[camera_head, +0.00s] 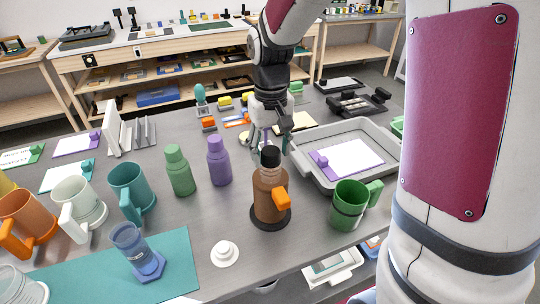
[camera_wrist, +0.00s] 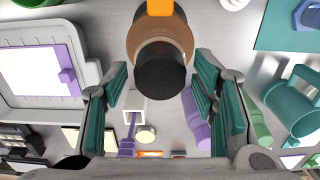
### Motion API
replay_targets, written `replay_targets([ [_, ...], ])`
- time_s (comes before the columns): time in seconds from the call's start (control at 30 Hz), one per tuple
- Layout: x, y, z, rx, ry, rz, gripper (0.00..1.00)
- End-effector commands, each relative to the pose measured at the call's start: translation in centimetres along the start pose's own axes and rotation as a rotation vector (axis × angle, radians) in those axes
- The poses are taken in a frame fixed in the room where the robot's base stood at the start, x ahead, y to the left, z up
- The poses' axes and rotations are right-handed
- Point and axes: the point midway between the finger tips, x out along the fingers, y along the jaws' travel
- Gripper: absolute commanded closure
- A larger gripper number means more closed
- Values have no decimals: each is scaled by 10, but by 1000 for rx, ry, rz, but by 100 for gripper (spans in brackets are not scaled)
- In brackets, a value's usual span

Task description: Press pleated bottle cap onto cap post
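The black cap (camera_head: 270,157) sits on top of a brown bottle (camera_head: 268,190) with an orange part on its side; pleats cannot be made out clearly. The bottle stands upright on a dark round base (camera_head: 281,221). A white round piece with a short raised knob (camera_head: 225,251), possibly the cap post, stands on the table in front and left of the bottle. My gripper (camera_head: 272,145) is open and empty, just behind the bottle top. In the wrist view, the black cap (camera_wrist: 161,80) shows between my two spread teal-padded fingers (camera_wrist: 162,86), with visible gaps either side.
A purple bottle (camera_head: 219,163) and a green bottle (camera_head: 179,171) stand left of the brown bottle. A green mug (camera_head: 348,207) and a grey tray (camera_head: 388,171) are to the right. Several mugs stand farther left; a blue item (camera_head: 136,250) is on a teal mat (camera_head: 180,270).

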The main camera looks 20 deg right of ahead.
Motion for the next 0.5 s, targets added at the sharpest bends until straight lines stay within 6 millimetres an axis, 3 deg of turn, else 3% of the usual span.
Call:
replay_targets([
  [0.03, 0, 0, 0, 0, 0, 0, 65],
  [0.2, 0, 0, 0, 0, 0, 0, 100],
  [0.5, 0, 0, 0, 0, 0, 0, 100],
])
